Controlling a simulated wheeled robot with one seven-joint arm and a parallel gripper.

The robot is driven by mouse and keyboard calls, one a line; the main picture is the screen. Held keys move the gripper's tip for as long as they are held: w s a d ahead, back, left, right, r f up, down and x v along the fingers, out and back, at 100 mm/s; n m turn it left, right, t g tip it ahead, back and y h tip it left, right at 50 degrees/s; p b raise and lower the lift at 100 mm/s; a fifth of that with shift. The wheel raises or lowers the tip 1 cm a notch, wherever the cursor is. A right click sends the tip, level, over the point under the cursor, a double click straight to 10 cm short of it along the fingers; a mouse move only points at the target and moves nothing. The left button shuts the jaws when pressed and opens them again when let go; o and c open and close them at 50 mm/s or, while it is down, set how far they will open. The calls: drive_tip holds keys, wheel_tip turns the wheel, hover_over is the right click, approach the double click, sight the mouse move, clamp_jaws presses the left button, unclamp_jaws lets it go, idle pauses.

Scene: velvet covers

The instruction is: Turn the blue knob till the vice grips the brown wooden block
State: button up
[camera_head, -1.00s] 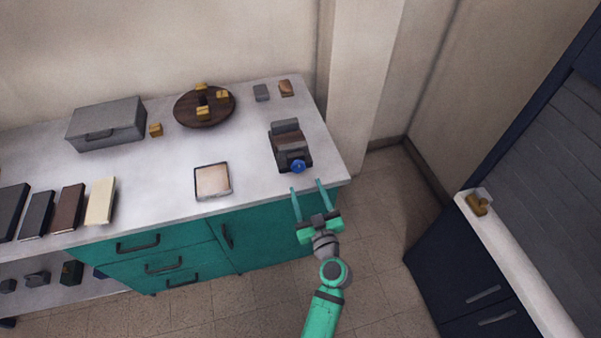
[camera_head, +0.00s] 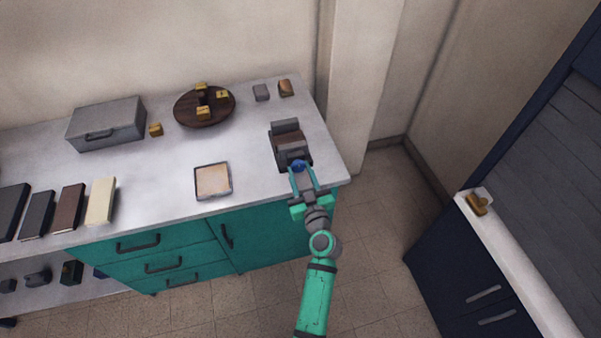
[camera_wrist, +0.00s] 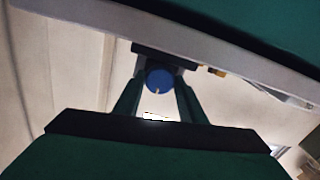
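The grey vice (camera_head: 287,135) stands at the right front of the white worktop. The brown wooden block (camera_head: 290,143) sits between its jaws; whether the jaws touch it is too small to tell. The blue knob (camera_head: 299,165) is on the vice's near end. My gripper (camera_head: 302,172) reaches over the worktop's front edge with a finger on either side of the knob. In the wrist view the round blue knob (camera_wrist: 159,80) shows between my two spread fingers, with the vice's dark body behind it. My fingers look open; contact with the knob is not clear.
A framed tile (camera_head: 213,181) lies left of the vice. A round brown tray (camera_head: 182,112) with yellow pieces, a grey case (camera_head: 106,124) and small blocks stand behind. Several flat books (camera_head: 100,201) lie at left. Floor is clear right of the worktop.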

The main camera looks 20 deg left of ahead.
drive_tip(key=shift+s, duration=0.1)
drive_tip(key=shift+c, duration=1)
drive_tip(key=m, duration=0.7)
drive_tip(key=shift+f+m, duration=0.1)
drive_tip(key=shift+m, duration=0.2)
drive_tip(key=m, duration=0.4)
drive_tip(key=shift+m, duration=2)
